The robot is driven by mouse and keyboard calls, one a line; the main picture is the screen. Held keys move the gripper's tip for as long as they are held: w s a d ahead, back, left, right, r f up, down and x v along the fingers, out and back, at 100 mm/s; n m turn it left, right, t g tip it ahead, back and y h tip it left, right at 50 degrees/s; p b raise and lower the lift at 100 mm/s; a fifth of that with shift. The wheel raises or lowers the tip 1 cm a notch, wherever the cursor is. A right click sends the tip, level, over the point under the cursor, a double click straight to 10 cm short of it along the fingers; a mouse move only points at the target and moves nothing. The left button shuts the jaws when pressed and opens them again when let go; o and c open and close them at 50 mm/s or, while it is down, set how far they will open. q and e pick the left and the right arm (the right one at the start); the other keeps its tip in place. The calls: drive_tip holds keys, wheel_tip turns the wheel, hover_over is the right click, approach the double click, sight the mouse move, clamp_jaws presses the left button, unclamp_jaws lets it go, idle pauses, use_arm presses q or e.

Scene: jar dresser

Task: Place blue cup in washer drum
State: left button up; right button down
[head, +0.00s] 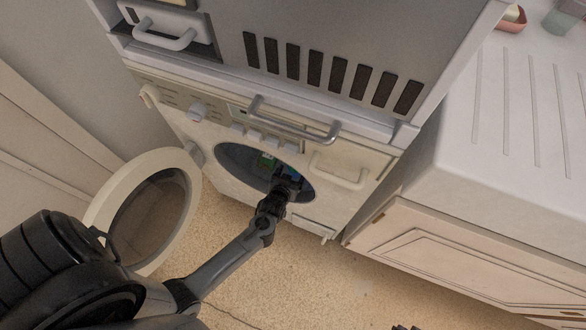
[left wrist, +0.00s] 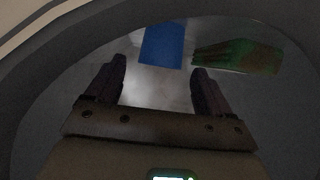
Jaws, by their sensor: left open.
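The washer (head: 225,130) has its round door (head: 102,207) swung open to the left. My left arm reaches through the opening, and my left gripper (head: 287,180) is inside the drum (head: 236,160). In the left wrist view my left gripper (left wrist: 160,82) is open, with nothing between its fingers. The blue cup (left wrist: 161,46) is in the drum just beyond the fingertips, apart from them. A bit of its blue shows past the gripper in the head view (head: 295,173). Only a dark tip of what looks like my right gripper (head: 405,327) shows at the bottom edge.
A green item (left wrist: 237,55) with reddish patches lies in the drum to the right of the cup; it also shows green in the head view (head: 267,160). The drum rim surrounds my left wrist closely. A white cabinet (head: 470,240) stands right of the washer. The floor (head: 300,270) in front is clear.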

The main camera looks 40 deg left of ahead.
use_arm(q)
drive_tip(key=s+d+r+m+g+h+p, duration=0.2)
drive_tip(key=s+d+r+m+g, duration=0.1)
drive_tip(key=s+r, duration=0.7)
drive_tip(key=s+d+r+m+g+h+p, duration=0.2)
drive_tip(key=s+d+r+m+g, duration=0.1)
drive_tip(key=s+r, duration=0.7)
wheel_tip(320, 180, up, 3)
drive_tip(key=shift+s+d+r+g+h, duration=0.15)
drive_tip(key=shift+d+g+h, duration=0.25)
drive_tip(key=shift+g, duration=0.5)
